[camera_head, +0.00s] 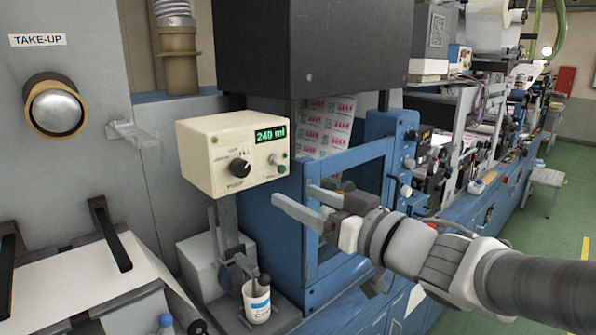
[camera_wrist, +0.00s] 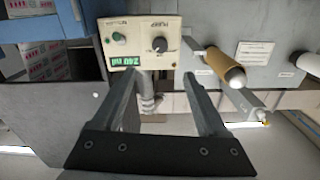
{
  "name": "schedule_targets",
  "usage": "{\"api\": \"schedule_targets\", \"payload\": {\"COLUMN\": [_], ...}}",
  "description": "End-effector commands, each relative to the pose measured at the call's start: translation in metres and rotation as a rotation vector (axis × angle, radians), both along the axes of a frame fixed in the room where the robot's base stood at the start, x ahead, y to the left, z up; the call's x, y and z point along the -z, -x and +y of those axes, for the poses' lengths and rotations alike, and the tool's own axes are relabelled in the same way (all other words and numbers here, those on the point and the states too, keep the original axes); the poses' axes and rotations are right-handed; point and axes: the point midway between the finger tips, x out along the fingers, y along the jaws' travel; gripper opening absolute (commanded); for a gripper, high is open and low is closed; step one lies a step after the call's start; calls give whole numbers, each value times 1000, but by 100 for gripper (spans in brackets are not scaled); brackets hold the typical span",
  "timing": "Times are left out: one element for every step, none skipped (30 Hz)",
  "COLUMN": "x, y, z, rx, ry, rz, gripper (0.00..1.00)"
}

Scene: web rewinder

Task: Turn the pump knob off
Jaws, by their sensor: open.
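The pump box is a cream control box (camera_head: 205,146) with a green display reading 240 ml. Its black pump knob (camera_head: 239,168) is on the front face, with labels around it. My gripper (camera_head: 295,203) is open and empty, to the right of the box and a little below the knob, apart from it. In the wrist view the box (camera_wrist: 119,30) appears upside down beyond my open fingers (camera_wrist: 165,92). The knob there (camera_wrist: 159,45) lies above the gap between the fingertips, and nothing is between the fingers.
A white cup (camera_head: 257,302) stands below the box under a spout. A blue machine frame (camera_head: 290,238) is behind my gripper. A take-up roller (camera_head: 56,110) juts out at left, and a grey bracket (camera_head: 133,133) sticks out left of the box.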

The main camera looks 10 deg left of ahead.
Motion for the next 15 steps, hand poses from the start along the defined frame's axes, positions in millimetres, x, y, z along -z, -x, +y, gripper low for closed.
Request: {"api": "schedule_targets", "payload": {"x": [2,2,2,2,1,2,1,1,1,2,1,1,1,1,1], "y": [-6,-10,-15,-19,-22,-27,-31,-35,-40,-44,-48,-53,-56,-60,-65], "z": [8,12,18,23,28,34,38,42,48,53,57,63,67,72,78], "rx": [-2,-2,-2,-2,-2,-2,-2,-2,-1,-1,0,-1,-2,-1,-2], "ry": [2,2,2,3,1,2,1,3,2,2,1,2,2,2,2], "rz": [3,3,3,2,3,4,3,2,3,3,3,3,2,2,2], "gripper": [76,76,76,76,76,76,76,76,76,76,76,76,76,76,76]}}
